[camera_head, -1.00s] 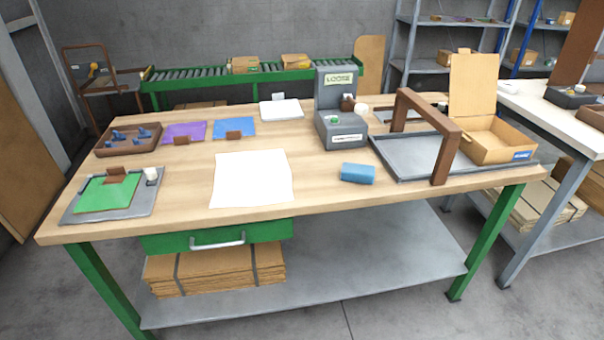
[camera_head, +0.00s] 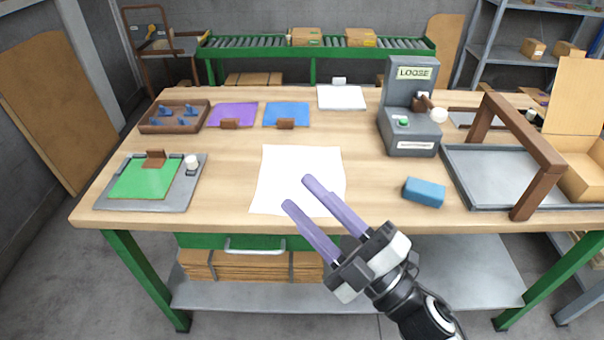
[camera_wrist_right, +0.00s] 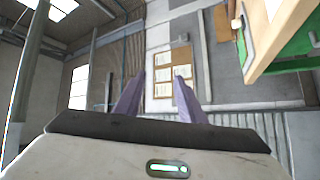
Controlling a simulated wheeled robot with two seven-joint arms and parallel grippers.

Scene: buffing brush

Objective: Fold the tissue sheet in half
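The white tissue sheet (camera_head: 290,172) lies flat and unfolded on the wooden table near its front edge. My right gripper (camera_head: 297,192) comes in from the lower right, and its two purple fingers are apart with nothing between them. In the head view the fingers overlap the sheet's lower right part; whether they touch it cannot be told. In the right wrist view the open fingers (camera_wrist_right: 160,100) point toward a far wall, with no sheet in sight. My left gripper is not in view.
A blue block (camera_head: 424,192) lies right of the sheet. A grey machine labelled LOOSE (camera_head: 409,133) stands behind it. A grey tray (camera_head: 480,180) with a brown frame is at the right. A grey board with a green sheet (camera_head: 145,180) is at the left. Bare tabletop surrounds the sheet.

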